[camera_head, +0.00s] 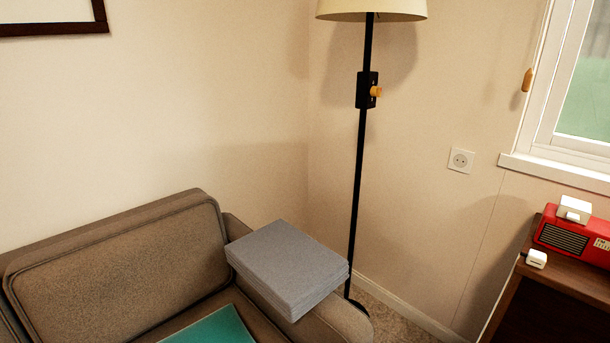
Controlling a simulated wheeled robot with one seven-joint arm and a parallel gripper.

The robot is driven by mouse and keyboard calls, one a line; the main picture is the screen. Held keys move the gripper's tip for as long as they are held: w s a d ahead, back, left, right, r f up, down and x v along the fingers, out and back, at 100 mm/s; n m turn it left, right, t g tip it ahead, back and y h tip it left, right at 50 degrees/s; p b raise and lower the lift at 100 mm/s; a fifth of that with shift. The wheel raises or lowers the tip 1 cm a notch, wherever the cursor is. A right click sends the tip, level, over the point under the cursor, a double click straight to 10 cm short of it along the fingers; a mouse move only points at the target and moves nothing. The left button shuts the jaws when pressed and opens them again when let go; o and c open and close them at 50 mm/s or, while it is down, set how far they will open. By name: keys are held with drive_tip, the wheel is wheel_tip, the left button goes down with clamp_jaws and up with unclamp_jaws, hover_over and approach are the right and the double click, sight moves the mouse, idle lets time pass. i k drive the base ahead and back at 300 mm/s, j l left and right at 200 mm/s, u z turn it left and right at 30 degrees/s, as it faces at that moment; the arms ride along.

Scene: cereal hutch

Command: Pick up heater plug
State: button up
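A small white plug-like block (537,259) lies at the left edge of the brown wooden cabinet top at the right. Another white block (574,209), a little larger, sits on top of the red radio (563,239). I cannot tell for sure which of them is the heater plug. A white wall socket (461,160) is on the wall left of the window, with nothing plugged into it. No heater is in view. My gripper is not in view.
A brown sofa (110,270) with folded grey cloth (285,262) on its arm and a teal item (212,328) fills the lower left. A floor lamp (361,150) stands in the corner. A narrow strip of floor (392,312) shows between sofa and cabinet (570,277).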

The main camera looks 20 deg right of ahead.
sight(535, 258)
drive_tip(key=z, duration=1.2)
